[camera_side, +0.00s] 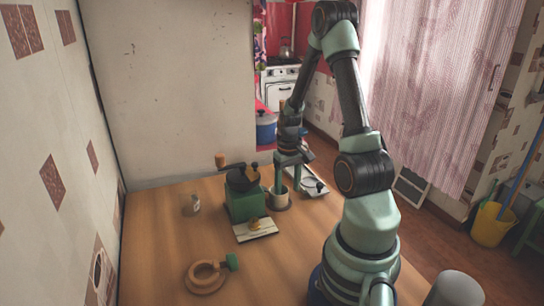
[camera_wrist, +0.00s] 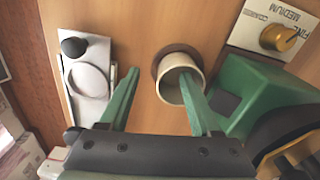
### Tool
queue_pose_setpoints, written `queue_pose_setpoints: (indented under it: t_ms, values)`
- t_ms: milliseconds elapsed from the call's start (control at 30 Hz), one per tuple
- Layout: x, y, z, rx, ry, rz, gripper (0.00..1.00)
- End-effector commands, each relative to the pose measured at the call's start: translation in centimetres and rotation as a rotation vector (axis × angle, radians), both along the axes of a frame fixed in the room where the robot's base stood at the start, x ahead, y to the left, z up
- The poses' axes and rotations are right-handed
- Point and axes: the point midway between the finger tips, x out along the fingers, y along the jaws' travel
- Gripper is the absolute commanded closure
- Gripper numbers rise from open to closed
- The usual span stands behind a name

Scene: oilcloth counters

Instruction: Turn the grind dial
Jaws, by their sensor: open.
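The grind dial is a round brass knob (camera_wrist: 278,37) on a pale plate. In the wrist view it is at the upper right, with printed words including MEDIUM, FINE and partly COARSE. In the side view the dial (camera_side: 255,225) lies in front of the green grinder (camera_side: 244,204). Its exact pointing is too small to tell. My gripper (camera_wrist: 160,75) is open and empty, left of the dial in the wrist view. Its fingers straddle the near rim of a cream cup (camera_wrist: 168,92); one fingertip overlaps the cup's mouth. In the side view my gripper (camera_side: 287,187) is over the cup.
The cup sits on a brown round base (camera_side: 279,207). A metal tray (camera_wrist: 100,55) with a black knob lies beyond my gripper.

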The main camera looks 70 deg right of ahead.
Motion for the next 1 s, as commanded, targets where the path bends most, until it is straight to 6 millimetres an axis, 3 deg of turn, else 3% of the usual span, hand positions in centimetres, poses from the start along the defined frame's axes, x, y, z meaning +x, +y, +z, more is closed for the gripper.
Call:
queue_pose_setpoints:
  t_ms: [200, 567, 1000]
  values:
    - [0.1, 0.0, -1.9, -0.001, -0.001, 0.0, 0.36]
    - [0.2, -0.1, 2.8, -0.005, -0.005, 0.0, 0.36]
    - [0.2, -0.1, 10.7, -0.006, -0.006, 0.0, 0.36]
